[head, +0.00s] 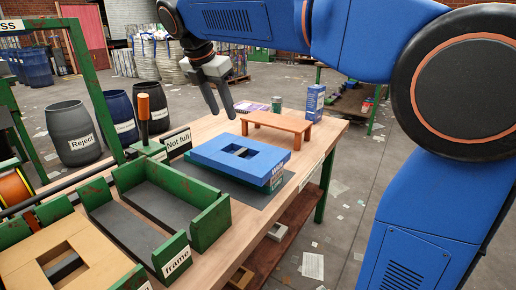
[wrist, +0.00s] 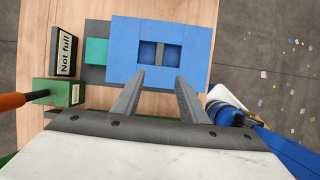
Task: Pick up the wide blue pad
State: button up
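The wide blue pad (head: 212,153) is a flat rectangular slab with a rectangular opening in its middle, crossed by a narrow grey bar. It lies on a green base (head: 274,178) on the wooden table. In the wrist view the pad (wrist: 126,45) fills the upper middle, its near edge beside my fingertips. My gripper (head: 222,114) hangs above and behind the pad in the head view, fingers pointing down. The wrist view shows its two fingers (wrist: 160,77) apart with nothing between them. No contact with the pad shows.
A green tray labelled "frame" (head: 210,220) stands in front of the pad. A "Not full" sign (head: 177,142) and an orange-handled post (head: 144,115) stand to its left. A small brown bench (head: 277,122), blue carton (head: 315,100) and green can (head: 277,104) are at the table's back.

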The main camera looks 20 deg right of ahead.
send_near(240, 151)
jog(key=x, duration=0.8)
jog(key=shift+s+f, duration=0.15)
grip_shut()
dwell(0.3)
